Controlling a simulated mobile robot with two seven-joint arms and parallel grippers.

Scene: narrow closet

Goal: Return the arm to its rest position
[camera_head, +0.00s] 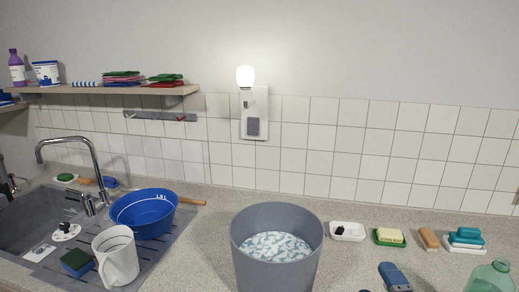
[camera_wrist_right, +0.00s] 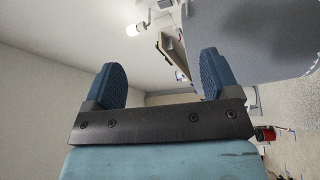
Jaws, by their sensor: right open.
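My right gripper (camera_wrist_right: 161,77) shows in the right wrist view. Its two blue ridged fingers stand wide apart with nothing between them. The glowing bulb (camera_wrist_right: 135,29) shows beyond the fingers at the top of that view.
A grey bucket (camera_head: 238,245) with pale contents stands at the counter's front. Left are a blue basin (camera_head: 145,222), a white pitcher (camera_head: 115,260) and the sink with its tap (camera_head: 75,142). Soaps and small dishes line the right. A lit bulb (camera_head: 245,76) is on the wall.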

